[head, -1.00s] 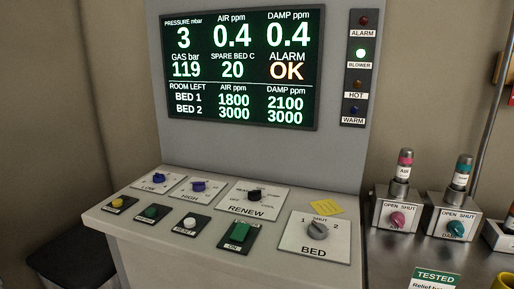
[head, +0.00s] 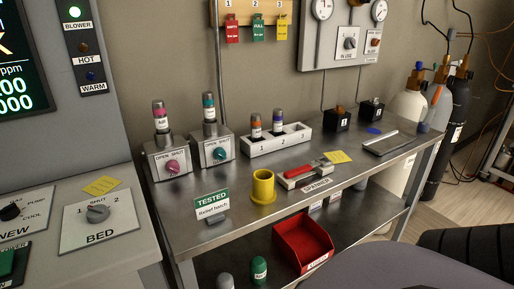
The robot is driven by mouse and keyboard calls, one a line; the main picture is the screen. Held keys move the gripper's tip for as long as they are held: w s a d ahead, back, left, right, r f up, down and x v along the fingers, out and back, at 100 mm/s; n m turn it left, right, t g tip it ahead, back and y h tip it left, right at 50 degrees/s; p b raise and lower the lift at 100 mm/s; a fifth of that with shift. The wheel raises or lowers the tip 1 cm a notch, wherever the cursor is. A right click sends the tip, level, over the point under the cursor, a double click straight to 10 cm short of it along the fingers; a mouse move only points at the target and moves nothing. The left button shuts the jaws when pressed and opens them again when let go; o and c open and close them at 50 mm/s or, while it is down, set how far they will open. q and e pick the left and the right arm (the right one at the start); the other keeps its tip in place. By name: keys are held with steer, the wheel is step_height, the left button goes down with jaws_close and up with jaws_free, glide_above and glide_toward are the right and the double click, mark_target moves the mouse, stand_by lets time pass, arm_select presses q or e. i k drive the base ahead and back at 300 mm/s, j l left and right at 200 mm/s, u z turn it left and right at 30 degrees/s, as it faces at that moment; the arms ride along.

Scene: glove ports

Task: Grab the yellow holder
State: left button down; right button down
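The yellow holder (head: 263,187) is a short upright cup-like cylinder with a wider foot. It stands on the steel bench (head: 350,174) near the front edge, between the green TESTED sign and a red-handled tool. It stands clear, with nothing touching it that I can see. Neither of my grippers shows in the head view.
A TESTED sign (head: 212,205) stands left of the holder and a red-handled tool (head: 304,172) lies right of it. Valve boxes (head: 168,165) and a white numbered rack (head: 278,141) stand behind. A red bin (head: 303,243) sits on the lower shelf. A dark rounded shape fills the lower right.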

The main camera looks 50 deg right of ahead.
mark_target(262, 193)
steer(key=z, duration=1.55)
steer(key=l+u, duration=0.3)
steer(key=l, duration=0.7)
